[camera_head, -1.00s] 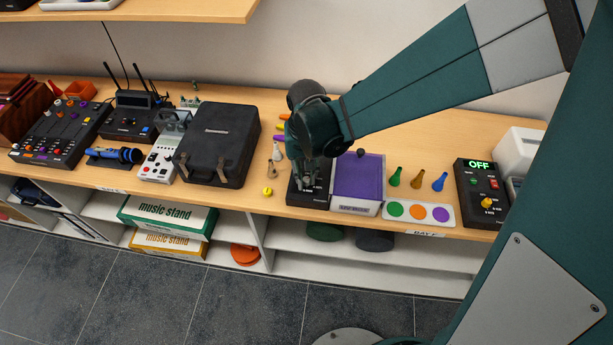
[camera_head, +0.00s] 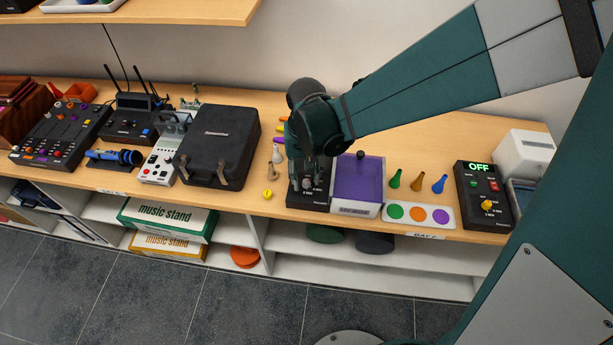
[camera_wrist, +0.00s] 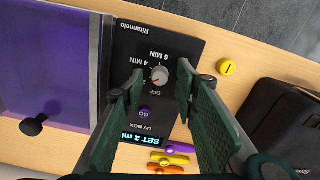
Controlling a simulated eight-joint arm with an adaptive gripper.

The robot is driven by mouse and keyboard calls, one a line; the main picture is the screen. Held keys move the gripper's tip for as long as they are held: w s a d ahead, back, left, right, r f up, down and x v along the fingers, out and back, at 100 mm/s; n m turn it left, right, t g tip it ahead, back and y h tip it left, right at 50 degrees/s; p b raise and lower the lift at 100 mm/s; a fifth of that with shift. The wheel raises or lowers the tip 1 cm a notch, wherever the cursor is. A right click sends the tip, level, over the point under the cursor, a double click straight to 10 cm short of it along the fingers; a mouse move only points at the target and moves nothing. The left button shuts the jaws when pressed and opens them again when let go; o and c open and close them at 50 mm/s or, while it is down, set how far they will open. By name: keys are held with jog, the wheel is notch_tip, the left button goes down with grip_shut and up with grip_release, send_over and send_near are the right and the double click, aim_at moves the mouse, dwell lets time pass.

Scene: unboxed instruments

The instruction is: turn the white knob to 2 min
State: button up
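The white knob (camera_wrist: 160,73) is on the black panel of the UV box (camera_wrist: 183,45) in the wrist view. A red mark shows on it; I cannot tell exactly which label it points at. OFF, 4 MIN and 6 MIN are readable around it; the 2 MIN label is not visible there. The box display (camera_wrist: 150,139) reads "SET 2 mi", its end covered by a finger. My gripper (camera_wrist: 161,79) is open, with one finger on each side of the knob and a visible gap on the right. In the head view the UV box (camera_head: 310,202) is partly hidden by my gripper.
A purple-topped tray (camera_head: 358,180) adjoins the UV box on the right. A yellow round piece (camera_wrist: 227,67) and a black case (camera_wrist: 284,112) lie on its other side. Another black box (camera_head: 482,195) with an OFF display stands farther right.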

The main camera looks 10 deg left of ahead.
aim_at(307, 181)
notch_tip(307, 181, up, 11)
dwell(0.7)
dwell(0.5)
jog(key=s+d+r+m+t+b, duration=0.1)
jog(key=s+d+r+t, duration=0.1)
jog(key=d, duration=0.8)
jog(key=s+d+r+t+b, duration=0.1)
jog(key=s+d, duration=0.3)
jog(key=d, duration=0.6)
jog(key=s+d+r+m+t+b, duration=0.1)
jog(key=s+d+r+t, duration=0.2)
jog(key=d, duration=0.7)
jog(key=shift+s+d+m+t+b, duration=0.25)
jog(key=shift+s+m+t+b, duration=0.1)
jog(key=shift+s+t, duration=0.25)
jog(key=shift+r, duration=0.1)
jog(key=shift+c, duration=0.3)
dwell(1.6)
